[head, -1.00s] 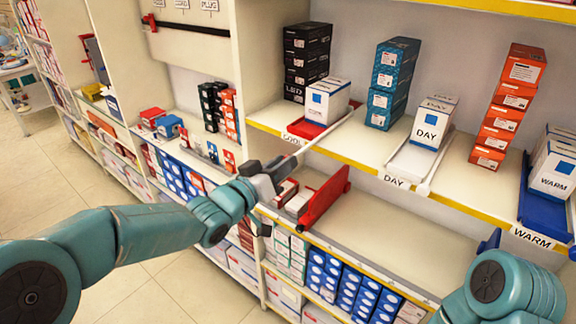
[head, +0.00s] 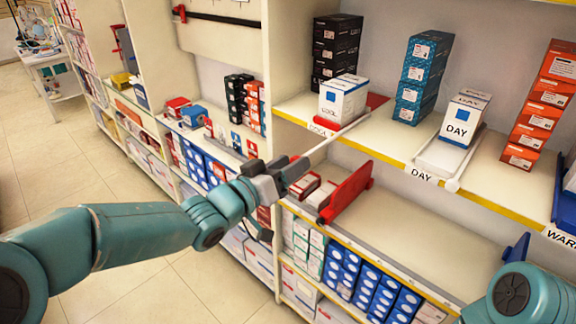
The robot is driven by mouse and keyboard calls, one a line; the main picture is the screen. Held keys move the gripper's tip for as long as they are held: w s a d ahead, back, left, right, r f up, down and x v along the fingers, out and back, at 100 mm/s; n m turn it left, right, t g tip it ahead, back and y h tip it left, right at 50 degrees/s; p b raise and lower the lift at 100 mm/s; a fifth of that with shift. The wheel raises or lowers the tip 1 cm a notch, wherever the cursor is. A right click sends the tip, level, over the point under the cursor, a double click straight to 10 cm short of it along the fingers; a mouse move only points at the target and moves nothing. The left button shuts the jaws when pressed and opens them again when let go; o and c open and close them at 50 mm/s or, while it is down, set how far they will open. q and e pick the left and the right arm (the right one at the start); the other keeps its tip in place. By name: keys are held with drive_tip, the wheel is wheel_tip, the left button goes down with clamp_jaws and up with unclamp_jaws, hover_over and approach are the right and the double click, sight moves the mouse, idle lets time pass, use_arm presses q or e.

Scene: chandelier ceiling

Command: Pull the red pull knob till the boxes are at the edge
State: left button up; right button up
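White boxes marked COOL (head: 343,100) stand at the front of the upper shelf, just behind its yellow edge and COOL label. A pale rod (head: 340,139) runs from beside the tray out past the shelf edge to my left gripper (head: 289,174). The gripper appears shut on the rod's near end; the red pull knob is hidden between its fingers. My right arm (head: 518,293) is at the bottom right, with its gripper out of view.
DAY boxes (head: 464,117) stand on a white tray to the right. Black boxes (head: 334,52) and teal boxes (head: 422,79) are stacked behind. A red upright panel (head: 346,192) stands on the lower shelf near my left gripper. The lower shelf (head: 425,235) is largely bare.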

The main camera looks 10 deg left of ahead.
use_arm(q)
drive_tip(key=shift+s, duration=0.1)
drive_tip(key=b+v, duration=0.2)
drive_tip(key=v, duration=1.4)
drive_tip(key=shift+s+a, duration=0.1)
